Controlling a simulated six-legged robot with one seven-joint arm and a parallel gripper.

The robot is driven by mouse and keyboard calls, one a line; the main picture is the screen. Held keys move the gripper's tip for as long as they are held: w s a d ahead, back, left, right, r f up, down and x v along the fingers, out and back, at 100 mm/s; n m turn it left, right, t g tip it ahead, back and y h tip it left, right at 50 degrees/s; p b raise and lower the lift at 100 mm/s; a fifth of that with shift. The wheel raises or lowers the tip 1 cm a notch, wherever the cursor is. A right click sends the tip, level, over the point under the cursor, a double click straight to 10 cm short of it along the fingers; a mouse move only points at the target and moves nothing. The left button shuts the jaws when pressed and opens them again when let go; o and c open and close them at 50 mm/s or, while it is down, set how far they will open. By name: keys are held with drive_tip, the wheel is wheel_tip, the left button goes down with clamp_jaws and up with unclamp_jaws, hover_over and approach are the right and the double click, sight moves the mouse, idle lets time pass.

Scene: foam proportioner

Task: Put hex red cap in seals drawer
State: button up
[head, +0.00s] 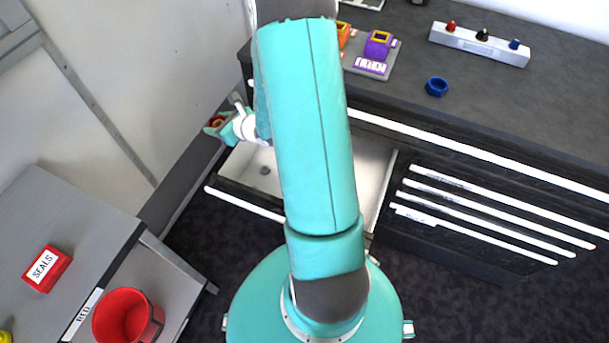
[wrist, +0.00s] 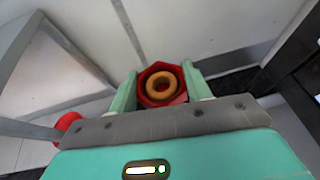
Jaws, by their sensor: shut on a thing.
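My gripper (head: 215,126) is at the left end of my arm, left of the open drawer (head: 376,190) in the head view. It is shut on the hex red cap (head: 218,121). In the wrist view the hex red cap (wrist: 147,96) sits between the two teal fingers, with an orange ring inside its opening. The open drawer has a pale inside, partly hidden by my arm, and a small grey round spot (head: 264,170) shows on its floor. No label shows on it. A red block marked SEALS (head: 47,268) lies on the grey table at left.
A red cup (head: 128,318) stands by a RED label (head: 82,314) at lower left. The dark counter (head: 520,110) holds a blue hex cap (head: 436,87), a purple block (head: 377,45) and a white strip with knobs (head: 480,46). Several shut drawers (head: 490,215) are at right.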

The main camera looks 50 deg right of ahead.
drive_tip(key=shift+m+h, duration=0.8)
drive_tip(key=s+d+f, duration=0.4)
drive_tip(key=f, duration=0.3)
drive_tip(key=s+d+f, duration=0.5)
drive_tip(key=f, duration=0.2)
drive_tip(key=s+d+f, duration=0.4)
drive_tip(key=f, duration=0.3)
drive_tip(key=shift+s+d, duration=0.3)
drive_tip(key=shift+s, duration=0.1)
drive_tip(key=shift+f, duration=2.25)
drive_tip(key=shift+f, duration=0.1)
drive_tip(key=o, duration=1)
